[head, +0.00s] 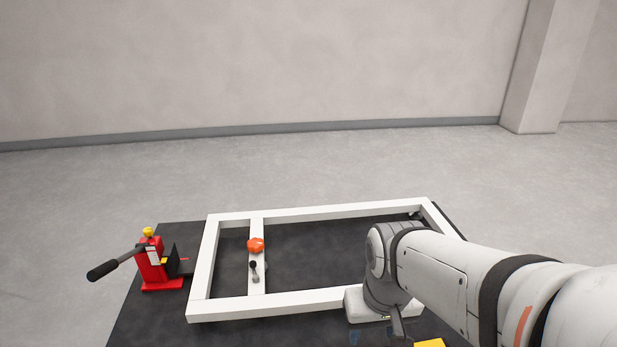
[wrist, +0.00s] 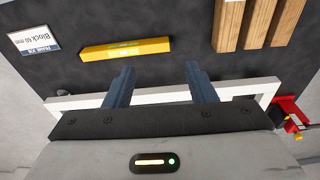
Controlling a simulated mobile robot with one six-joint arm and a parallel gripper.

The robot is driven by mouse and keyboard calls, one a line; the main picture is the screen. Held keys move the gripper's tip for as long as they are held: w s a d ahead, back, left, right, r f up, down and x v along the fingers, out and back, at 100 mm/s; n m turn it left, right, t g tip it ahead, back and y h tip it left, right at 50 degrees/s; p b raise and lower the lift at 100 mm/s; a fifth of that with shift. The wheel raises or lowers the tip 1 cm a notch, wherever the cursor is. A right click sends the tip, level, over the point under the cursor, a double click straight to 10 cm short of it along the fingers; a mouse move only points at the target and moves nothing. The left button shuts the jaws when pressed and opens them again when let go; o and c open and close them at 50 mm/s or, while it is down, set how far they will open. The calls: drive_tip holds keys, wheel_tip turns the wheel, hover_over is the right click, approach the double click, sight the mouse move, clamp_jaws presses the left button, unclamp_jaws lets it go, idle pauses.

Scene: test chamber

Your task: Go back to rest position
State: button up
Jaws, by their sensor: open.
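My gripper (wrist: 157,78) is open in the wrist view, with two blue-grey fingers spread apart and nothing between them. It is over the dark table top (wrist: 160,75), near one side of the white frame (wrist: 155,95). A yellow level-like bar (wrist: 125,48) lies beyond the fingertips, apart from them. In the head view my arm reaches in from the right, and its wrist is over the near right part of the white frame (head: 270,304). The fingers are mostly hidden or cut off there. No rest position is marked in either view.
A red jack (head: 152,268) with a black handle stands at the table's left. An orange knob (head: 255,245) and a small dark lever (head: 254,266) sit on the frame's crossbar. The wrist view shows three wooden bars (wrist: 258,22) and a label card (wrist: 33,38). Floor beyond is clear.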

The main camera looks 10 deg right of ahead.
wheel_tip(320, 180, up, 25)
drive_tip(key=t+p, duration=0.1)
drive_tip(key=p, duration=1.9)
drive_tip(key=shift+p, duration=0.4)
drive_tip(key=shift+s, duration=0.1)
